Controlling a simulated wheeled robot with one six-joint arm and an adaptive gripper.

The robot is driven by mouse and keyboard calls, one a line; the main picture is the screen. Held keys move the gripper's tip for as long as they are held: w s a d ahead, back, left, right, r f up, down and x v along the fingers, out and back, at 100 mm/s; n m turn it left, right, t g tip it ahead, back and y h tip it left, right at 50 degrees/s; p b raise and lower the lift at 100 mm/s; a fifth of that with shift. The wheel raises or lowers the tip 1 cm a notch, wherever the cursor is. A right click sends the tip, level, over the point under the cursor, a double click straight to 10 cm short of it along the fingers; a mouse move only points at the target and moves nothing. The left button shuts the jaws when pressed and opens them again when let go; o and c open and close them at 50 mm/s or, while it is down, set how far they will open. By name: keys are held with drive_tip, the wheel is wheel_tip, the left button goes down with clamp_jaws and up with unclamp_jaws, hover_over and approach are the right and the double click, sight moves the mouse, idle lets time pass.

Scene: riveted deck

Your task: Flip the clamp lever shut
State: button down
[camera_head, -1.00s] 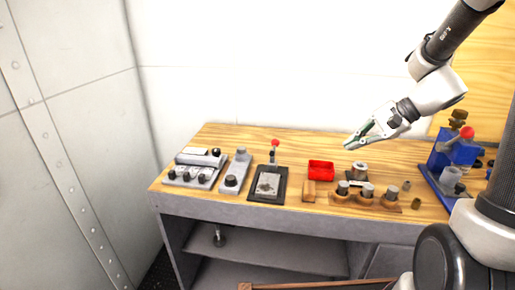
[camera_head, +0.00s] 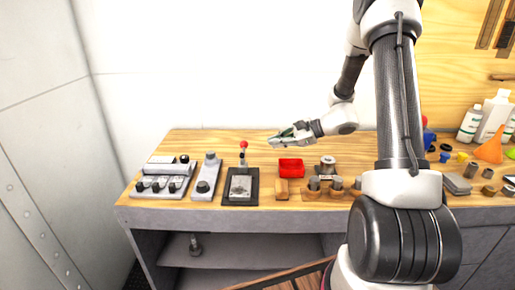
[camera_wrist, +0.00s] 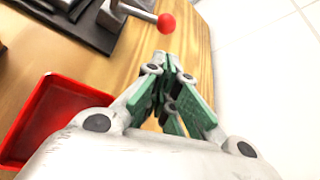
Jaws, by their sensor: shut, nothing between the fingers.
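The clamp (camera_head: 241,184) sits on a dark base plate on the wooden bench. Its lever stands upright with a red ball knob (camera_head: 243,145) on top. In the wrist view the red knob (camera_wrist: 166,23) and its metal rod show at the top, a little beyond my fingertips and apart from them. My gripper (camera_head: 273,141) hovers above the bench, to the right of the knob, pointing left toward it. In the wrist view my gripper (camera_wrist: 172,62) is shut and empty, with its green-padded fingers together at the tips.
A red tray (camera_head: 290,167) lies on the bench right of the clamp, below my gripper. Grey switch blocks (camera_head: 164,179) stand to the left. Round metal parts (camera_head: 314,184) stand to the right. A white wall is behind the bench.

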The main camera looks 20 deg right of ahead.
drive_tip(key=x, duration=0.9)
drive_tip(key=shift+w+a+f, duration=0.2)
drive_tip(key=shift+a, duration=0.05)
drive_tip(key=shift+s+r+n+t, duration=0.1)
drive_tip(key=shift+r+n+t, duration=0.2)
drive_tip(key=shift+r, duration=0.15)
drive_tip(key=shift+s+a+r+n+t, duration=0.1)
drive_tip(key=shift+s+r+n+t, duration=0.05)
drive_tip(key=shift+r+n+t, duration=0.35)
drive_tip(key=shift+s+r+n+t, duration=0.15)
drive_tip(key=shift+r+n+t, duration=0.2)
drive_tip(key=shift+r, duration=0.25)
drive_tip(key=s+a+r+n+t+y, duration=0.1)
drive_tip(key=s+a+r+n+t, duration=0.1)
drive_tip(key=s+r+n+t, duration=0.2)
drive_tip(key=shift+s+r+n, duration=0.7)
drive_tip(key=shift+s+n, duration=0.45)
drive_tip(key=shift+s, duration=0.05)
drive_tip(key=shift+s+a, duration=0.1)
